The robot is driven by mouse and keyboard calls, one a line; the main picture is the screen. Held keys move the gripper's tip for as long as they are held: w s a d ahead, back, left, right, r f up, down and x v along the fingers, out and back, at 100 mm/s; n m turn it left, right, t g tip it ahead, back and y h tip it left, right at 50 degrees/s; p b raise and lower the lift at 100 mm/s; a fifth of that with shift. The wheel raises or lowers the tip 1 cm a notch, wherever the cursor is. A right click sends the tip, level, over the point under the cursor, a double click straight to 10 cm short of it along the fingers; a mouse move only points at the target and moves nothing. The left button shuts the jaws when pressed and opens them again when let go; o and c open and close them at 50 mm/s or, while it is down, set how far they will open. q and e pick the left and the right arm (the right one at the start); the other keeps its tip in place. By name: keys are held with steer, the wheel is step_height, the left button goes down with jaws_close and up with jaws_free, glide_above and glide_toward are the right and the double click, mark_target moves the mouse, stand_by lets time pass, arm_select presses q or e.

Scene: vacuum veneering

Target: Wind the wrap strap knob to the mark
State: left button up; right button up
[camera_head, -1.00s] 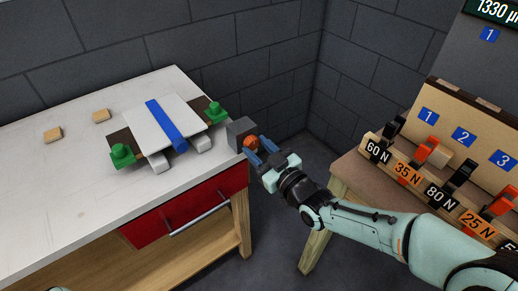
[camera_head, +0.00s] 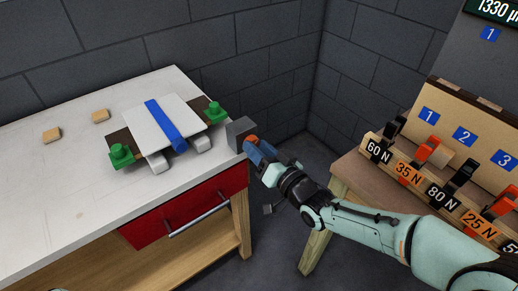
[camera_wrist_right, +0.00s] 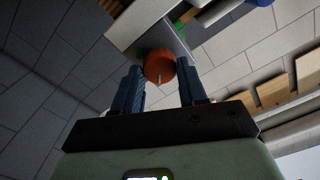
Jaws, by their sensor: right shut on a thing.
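The orange-red strap knob (camera_head: 251,140) sits on a grey block (camera_head: 240,130) at the right edge of the white table. It also shows in the right wrist view (camera_wrist_right: 160,64), with a short white line on its face pointing down in the picture. My right gripper (camera_head: 258,148) is shut on the knob, its blue fingers on either side of it. A blue strap (camera_head: 166,125) lies across a pale panel (camera_head: 140,118) on the table. I cannot make out the mark by the knob. My left gripper is out of view.
Green knobs (camera_head: 121,153) flank the panel, and two small wooden blocks (camera_head: 52,135) lie at the table's left. A rack (camera_head: 410,178) of orange and black levers with force labels stands on the wooden bench at right. Bare floor separates table and bench.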

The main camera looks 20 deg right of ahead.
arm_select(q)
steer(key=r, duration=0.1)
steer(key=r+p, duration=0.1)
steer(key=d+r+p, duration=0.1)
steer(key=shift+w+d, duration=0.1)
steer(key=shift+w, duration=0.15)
arm_select(e)
steer(key=m, duration=2.1)
steer(key=shift+f+m, duration=0.15)
steer(key=shift+m, duration=0.15)
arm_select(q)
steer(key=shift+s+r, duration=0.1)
arm_select(e)
steer(key=o, duration=1.1)
steer(key=shift+c, duration=0.2)
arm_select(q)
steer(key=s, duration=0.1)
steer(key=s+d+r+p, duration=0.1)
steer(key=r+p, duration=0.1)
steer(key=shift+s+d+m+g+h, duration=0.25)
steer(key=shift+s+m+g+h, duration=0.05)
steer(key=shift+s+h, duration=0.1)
arm_select(e)
steer(key=v, duration=1.3)
steer(key=shift+s, duration=0.25)
